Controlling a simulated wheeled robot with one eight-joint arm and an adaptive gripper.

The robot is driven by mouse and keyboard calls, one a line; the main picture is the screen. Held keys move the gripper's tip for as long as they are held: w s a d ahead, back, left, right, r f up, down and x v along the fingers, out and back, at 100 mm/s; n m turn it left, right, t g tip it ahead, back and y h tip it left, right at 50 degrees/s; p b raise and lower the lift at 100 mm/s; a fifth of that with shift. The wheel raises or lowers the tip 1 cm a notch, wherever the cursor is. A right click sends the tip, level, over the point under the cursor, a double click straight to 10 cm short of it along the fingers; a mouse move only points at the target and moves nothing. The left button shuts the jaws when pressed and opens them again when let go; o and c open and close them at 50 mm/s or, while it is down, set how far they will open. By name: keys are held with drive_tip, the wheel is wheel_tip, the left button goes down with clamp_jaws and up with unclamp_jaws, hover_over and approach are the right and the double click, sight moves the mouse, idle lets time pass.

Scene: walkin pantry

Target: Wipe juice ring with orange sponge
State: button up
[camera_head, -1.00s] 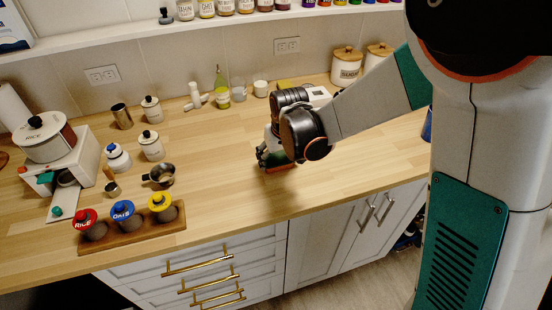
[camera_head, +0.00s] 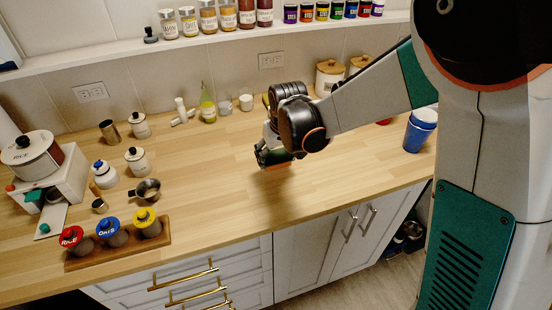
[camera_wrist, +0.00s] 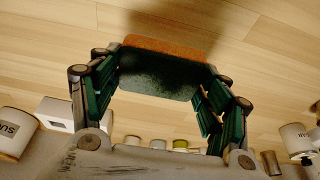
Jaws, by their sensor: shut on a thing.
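My gripper (camera_head: 270,156) is over the wooden counter right of its middle. It is shut on the orange sponge (camera_head: 276,166), which shows as a thin orange strip under the fingers. In the wrist view the sponge (camera_wrist: 165,46) is orange on one side with a dark green scouring face (camera_wrist: 155,75), held between the two green-padded fingers (camera_wrist: 158,95). The sponge appears a little above the counter, with a shadow on the wood below it. I cannot make out a juice ring in either view.
Blue cups (camera_head: 420,130) stand at the right of the counter (camera_head: 225,180). A bottle (camera_head: 207,103), a glass (camera_head: 225,104) and a white cup (camera_head: 246,103) stand at the back. The front middle is clear.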

drive_tip(key=shift+r+p, duration=0.8)
drive_tip(key=shift+r, duration=0.75)
